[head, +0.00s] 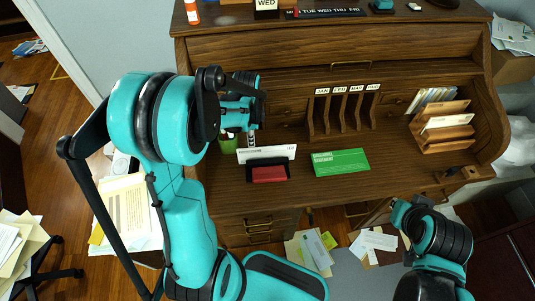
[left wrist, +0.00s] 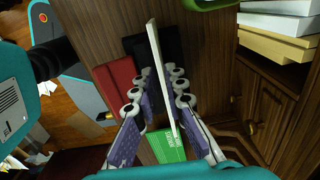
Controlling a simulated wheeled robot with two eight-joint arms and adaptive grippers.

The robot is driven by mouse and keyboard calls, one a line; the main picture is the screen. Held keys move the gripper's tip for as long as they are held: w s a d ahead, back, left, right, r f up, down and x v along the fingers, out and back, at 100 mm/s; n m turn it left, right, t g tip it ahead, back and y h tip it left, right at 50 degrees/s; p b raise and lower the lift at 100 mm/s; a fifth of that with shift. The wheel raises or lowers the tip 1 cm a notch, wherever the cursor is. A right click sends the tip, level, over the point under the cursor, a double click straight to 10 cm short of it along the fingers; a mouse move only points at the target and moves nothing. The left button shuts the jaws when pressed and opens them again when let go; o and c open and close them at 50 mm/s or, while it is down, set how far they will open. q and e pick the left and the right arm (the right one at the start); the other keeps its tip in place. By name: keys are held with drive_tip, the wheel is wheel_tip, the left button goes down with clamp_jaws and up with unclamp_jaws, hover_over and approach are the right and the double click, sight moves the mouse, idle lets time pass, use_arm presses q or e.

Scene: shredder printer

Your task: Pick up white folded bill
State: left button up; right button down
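The white folded bill (head: 281,153) stands on edge on the desk, by a black holder (head: 252,170) with a red block (head: 269,174) in front. My left gripper (head: 251,137) points down just above and behind the bill's left part. In the left wrist view the bill (left wrist: 155,52) shows as a thin white strip between the fingers of my left gripper (left wrist: 160,72). The fingers look open, with small gaps on both sides of the bill. My right arm is at the lower right; its fingertips are not clear.
A green bill (head: 341,162) lies right of the white one. A green cup (head: 228,144) stands close left of my left gripper. Month slots (head: 343,112) and a wooden letter rack (head: 443,128) stand behind and right. The desk's front middle is clear.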

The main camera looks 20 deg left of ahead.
sight(252, 151)
use_arm(q)
wheel_tip(252, 151, down, 8)
drive_tip(key=b, duration=0.3)
drive_tip(key=shift+r, duration=0.2)
drive_tip(key=shift+s+r, duration=0.1)
drive_tip(key=shift+c, duration=0.4)
clamp_jaws()
drive_tip(key=shift+r, duration=0.15)
